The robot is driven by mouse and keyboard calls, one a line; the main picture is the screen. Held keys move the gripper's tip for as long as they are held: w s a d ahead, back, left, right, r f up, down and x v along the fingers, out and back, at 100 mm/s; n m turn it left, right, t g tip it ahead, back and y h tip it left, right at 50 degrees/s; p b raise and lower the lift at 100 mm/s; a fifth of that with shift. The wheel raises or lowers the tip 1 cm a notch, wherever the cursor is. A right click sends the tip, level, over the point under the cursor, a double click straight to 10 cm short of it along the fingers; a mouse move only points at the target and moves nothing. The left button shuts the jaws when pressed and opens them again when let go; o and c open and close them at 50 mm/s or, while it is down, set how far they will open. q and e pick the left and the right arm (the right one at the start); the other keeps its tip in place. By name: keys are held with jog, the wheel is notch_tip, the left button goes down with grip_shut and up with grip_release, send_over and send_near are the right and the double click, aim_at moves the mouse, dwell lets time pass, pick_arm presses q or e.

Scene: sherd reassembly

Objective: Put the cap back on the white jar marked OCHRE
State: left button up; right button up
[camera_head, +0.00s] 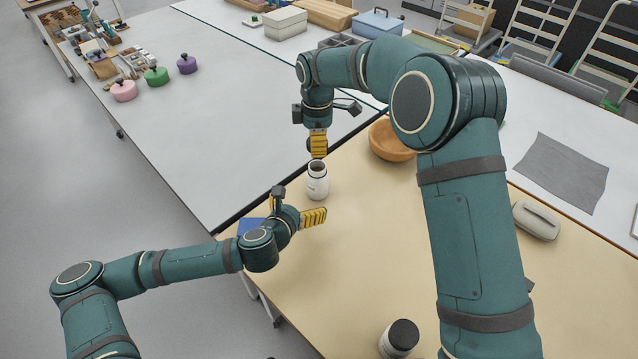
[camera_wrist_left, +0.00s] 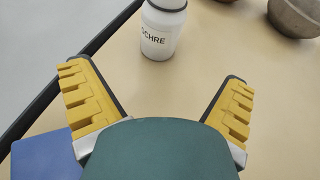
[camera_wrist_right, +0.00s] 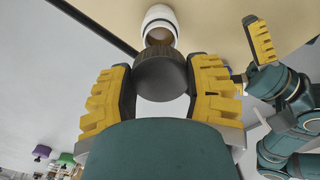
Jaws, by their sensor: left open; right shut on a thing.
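The white jar marked OCHRE (camera_head: 317,188) stands upright and open on the beige table; its lettering shows in the left wrist view (camera_wrist_left: 156,42). My right gripper (camera_head: 318,150) is above it, shut on the dark round cap (camera_wrist_right: 160,76). In the right wrist view the cap is between the yellow fingers, near the jar's open mouth (camera_wrist_right: 159,22); I see no clear contact. The yellow finger mostly hides the cap in the head view. My left gripper (camera_wrist_left: 160,95) is open and empty, beside the jar and apart from it.
A wooden bowl (camera_head: 388,140) stands behind the jar to the right. A second white jar with a black cap (camera_head: 402,335) stands at the front. A blue item (camera_wrist_left: 42,158) lies beside my left gripper. A grey case (camera_head: 536,221) is at the right. The table's middle is clear.

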aim_at(313, 189)
pick_arm(q)
jog(key=x, duration=1.2)
jog(key=shift+f, duration=0.1)
jog(key=c, duration=1.4)
